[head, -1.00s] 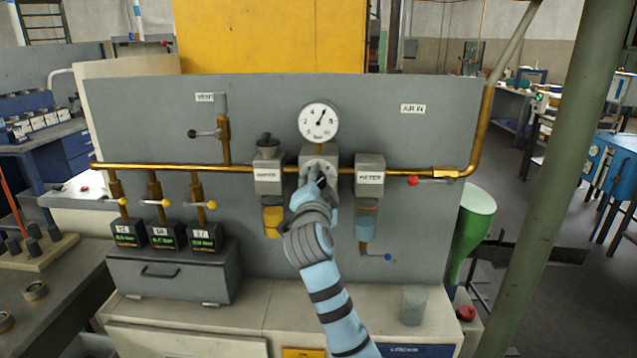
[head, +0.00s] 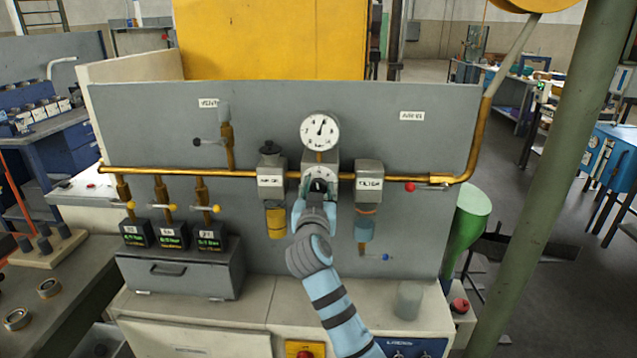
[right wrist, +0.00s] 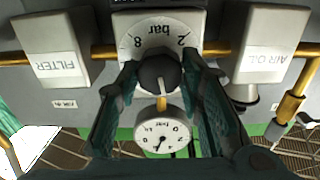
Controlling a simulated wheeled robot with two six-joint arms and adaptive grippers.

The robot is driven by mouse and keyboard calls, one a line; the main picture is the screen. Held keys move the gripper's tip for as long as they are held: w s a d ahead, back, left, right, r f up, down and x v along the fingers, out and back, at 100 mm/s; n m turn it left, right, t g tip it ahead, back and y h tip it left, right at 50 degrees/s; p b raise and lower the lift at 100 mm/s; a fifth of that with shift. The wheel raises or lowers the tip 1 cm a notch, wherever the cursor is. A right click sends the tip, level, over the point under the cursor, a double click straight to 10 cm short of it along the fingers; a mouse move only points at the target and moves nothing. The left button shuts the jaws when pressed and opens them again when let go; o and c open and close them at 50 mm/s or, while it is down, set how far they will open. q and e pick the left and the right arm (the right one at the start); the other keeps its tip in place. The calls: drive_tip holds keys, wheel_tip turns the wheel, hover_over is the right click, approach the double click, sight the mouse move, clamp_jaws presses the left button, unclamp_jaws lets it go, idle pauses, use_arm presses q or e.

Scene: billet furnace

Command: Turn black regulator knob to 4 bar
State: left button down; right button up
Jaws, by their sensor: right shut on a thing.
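The black regulator knob (right wrist: 158,73) shows in the right wrist view, with a white mark pointing toward the gauge. My right gripper (right wrist: 155,84) is shut on it, one finger on each side. In the head view my right gripper (head: 318,190) is at the front of the grey regulator (head: 320,158) and mostly covers the knob. The scale plate (right wrist: 158,32) behind the knob reads "bar", with 8 and 2 visible. The round white gauge (head: 320,131) stands above the regulator, its needle pointing nearly straight up. It also shows in the right wrist view (right wrist: 162,126). My left gripper is out of view.
A lubricator-like unit (head: 270,177) and a filter unit (head: 368,178) flank the regulator closely on a brass pipe (head: 150,171). A vent valve (head: 227,145) is at upper left. A red-handled valve (head: 410,187) sits on the right.

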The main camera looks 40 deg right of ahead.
drive_tip(key=n+p, duration=0.2)
drive_tip(key=n, duration=0.2)
drive_tip(key=shift+p, duration=0.35)
drive_tip(key=shift+a+n+p, duration=0.1)
drive_tip(key=shift+n+p, duration=0.6)
drive_tip(key=shift+n, duration=0.8)
drive_tip(key=shift+f, duration=0.1)
drive_tip(key=o, duration=1.2)
drive_tip(key=shift+w, duration=0.1)
drive_tip(key=shift+c, duration=0.2)
drive_tip(key=v, duration=1.2)
